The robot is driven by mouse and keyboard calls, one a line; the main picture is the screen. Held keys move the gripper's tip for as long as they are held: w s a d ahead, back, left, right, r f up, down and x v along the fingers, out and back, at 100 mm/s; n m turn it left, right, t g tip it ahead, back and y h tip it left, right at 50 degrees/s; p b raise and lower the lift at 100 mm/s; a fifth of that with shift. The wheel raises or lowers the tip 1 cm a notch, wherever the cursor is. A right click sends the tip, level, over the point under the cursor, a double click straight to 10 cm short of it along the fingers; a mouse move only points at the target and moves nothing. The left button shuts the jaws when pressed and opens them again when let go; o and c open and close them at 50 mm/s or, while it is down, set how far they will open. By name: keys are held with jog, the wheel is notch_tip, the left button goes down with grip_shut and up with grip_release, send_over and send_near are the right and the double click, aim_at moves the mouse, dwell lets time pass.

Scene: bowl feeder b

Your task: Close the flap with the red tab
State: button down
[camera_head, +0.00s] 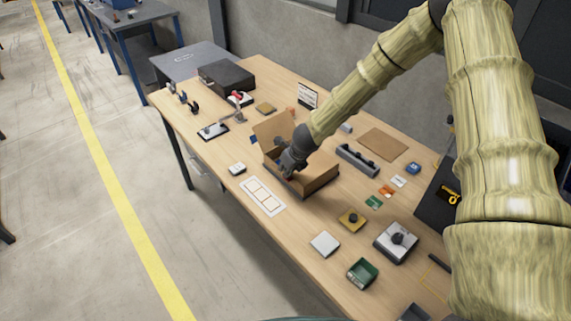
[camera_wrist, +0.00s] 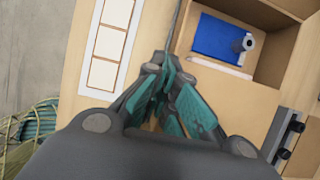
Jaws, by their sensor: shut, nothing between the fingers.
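An open cardboard box (camera_head: 318,180) stands on the middle of the wooden table. One brown flap (camera_head: 274,127) stands up at its far left side. My gripper (camera_head: 286,174) is shut and empty, low at the box's near left side. In the wrist view its closed fingertips (camera_wrist: 163,68) are beside the edge of the box (camera_wrist: 232,80). A blue item (camera_wrist: 215,38) and a small grey part (camera_wrist: 244,42) show inside the box. A tiny red spot shows by my fingers in the head view; I cannot tell whether it is the tab. My gripper hides part of that side.
A white card with printed squares (camera_head: 262,196) lies left of the box. A dark grey rail (camera_head: 357,160) lies close to the box's right. A stand with a red top (camera_head: 238,101) is behind left.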

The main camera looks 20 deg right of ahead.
jog(key=shift+r, duration=0.1)
dwell(0.5)
jog(key=shift+r+p, duration=0.7)
jog(key=shift+r, duration=0.05)
jog(key=shift+r, duration=0.1)
notch_tip(320, 180, up, 4)
jog(key=p, duration=0.3)
jog(key=shift+r+p, duration=0.15)
jog(key=shift+p, duration=0.25)
jog(key=w+r, duration=0.1)
jog(key=w+a+r, duration=0.1)
jog(key=w+r, duration=0.1)
jog(key=shift+w+a+b, duration=0.3)
jog(key=shift+a+b, duration=0.1)
jog(key=shift+w+r, duration=0.15)
